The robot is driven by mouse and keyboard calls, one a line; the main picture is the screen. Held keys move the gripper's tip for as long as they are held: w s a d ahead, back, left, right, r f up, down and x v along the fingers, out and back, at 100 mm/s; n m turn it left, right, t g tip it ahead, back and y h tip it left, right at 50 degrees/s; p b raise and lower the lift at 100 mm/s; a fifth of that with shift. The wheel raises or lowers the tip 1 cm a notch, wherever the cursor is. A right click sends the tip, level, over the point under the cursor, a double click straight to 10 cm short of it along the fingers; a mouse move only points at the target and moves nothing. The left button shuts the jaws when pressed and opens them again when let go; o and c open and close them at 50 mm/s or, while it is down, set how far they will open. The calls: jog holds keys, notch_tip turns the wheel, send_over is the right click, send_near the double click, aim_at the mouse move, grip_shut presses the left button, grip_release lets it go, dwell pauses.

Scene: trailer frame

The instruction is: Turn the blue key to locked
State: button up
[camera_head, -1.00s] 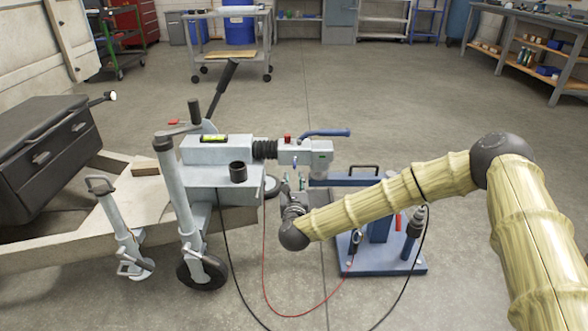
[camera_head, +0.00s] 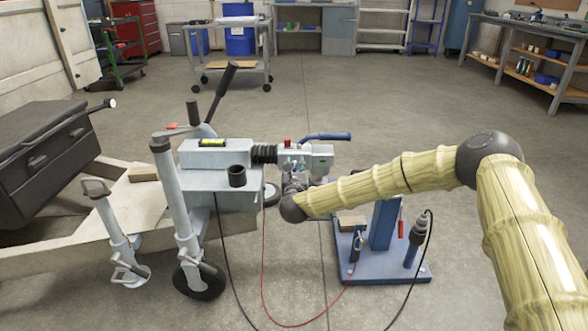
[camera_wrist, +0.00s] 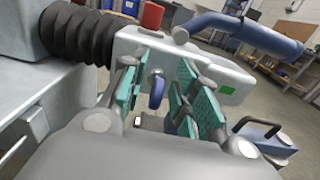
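The blue key (camera_wrist: 156,93) sits in the front face of the grey coupling head (camera_wrist: 205,72) and hangs roughly upright. My gripper (camera_wrist: 156,78) is open, with its green finger pads on either side of the key; I see gaps between pads and key. In the head view my gripper (camera_head: 294,168) is up at the coupling head (camera_head: 319,158), and it largely hides the key there. The coupling head carries a blue handle (camera_head: 326,137), a red knob (camera_head: 287,142) and a green patch (camera_wrist: 226,90).
A black bellows (camera_head: 264,154) joins the coupling head to the trailer's grey housing (camera_head: 215,153). A blue stand (camera_head: 387,225) is on the floor below, to the right. Red and black cables hang below the coupling. Open floor lies behind.

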grip_shut()
jog(key=shift+n, duration=0.3)
jog(key=n+p, duration=0.2)
jog(key=shift+a+r+n, duration=0.15)
jog(key=shift+a+n, duration=0.05)
jog(key=shift+n, duration=0.1)
jog(key=n+p, duration=0.2)
jog(key=n, duration=0.1)
jog(key=n+p, duration=0.1)
jog(key=shift+a, duration=0.25)
jog(key=n+p, duration=0.2)
jog(key=n, duration=0.1)
jog(key=n+p, duration=0.1)
jog(key=n, duration=0.1)
jog(key=shift+a+f, duration=0.15)
jog(key=shift+f, duration=0.2)
jog(key=n+p, duration=0.1)
jog(key=n, duration=0.1)
jog(key=n+p, duration=0.1)
jog(key=n, duration=0.2)
jog(key=shift+f+n+p, duration=0.3)
jog(key=shift+f+p, duration=0.05)
jog(key=shift+f, duration=0.15)
